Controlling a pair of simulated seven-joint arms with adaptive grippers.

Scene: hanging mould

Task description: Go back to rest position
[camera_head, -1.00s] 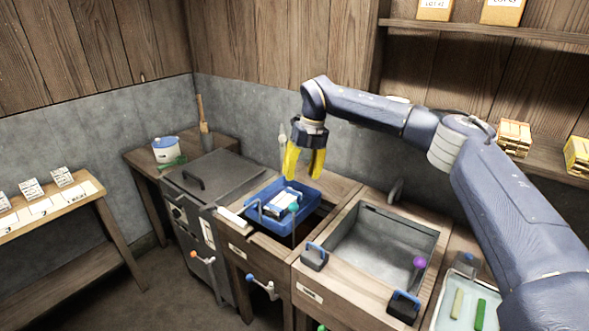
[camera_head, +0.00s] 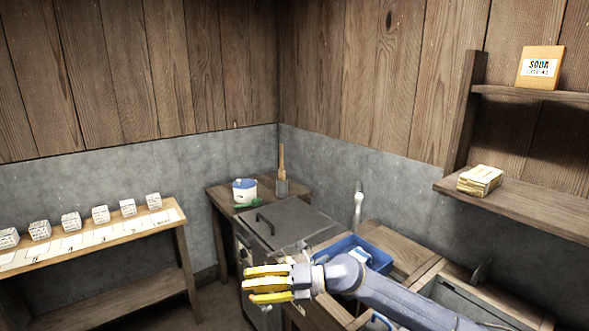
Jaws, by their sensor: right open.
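My right gripper (camera_head: 266,283) has yellow fingers and comes in on its blue-grey arm from the lower right. It points left, in front of the grey lidded cabinet. Its fingers are spread and nothing shows between them. A blue tray (camera_head: 377,258) with a white item in it sits behind my right wrist, partly hidden by the arm. My left gripper is not in view.
A grey lid with a handle (camera_head: 290,226) covers the cabinet. A bench with several small blocks (camera_head: 100,236) is at left. The sink (camera_head: 458,303) is partly hidden.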

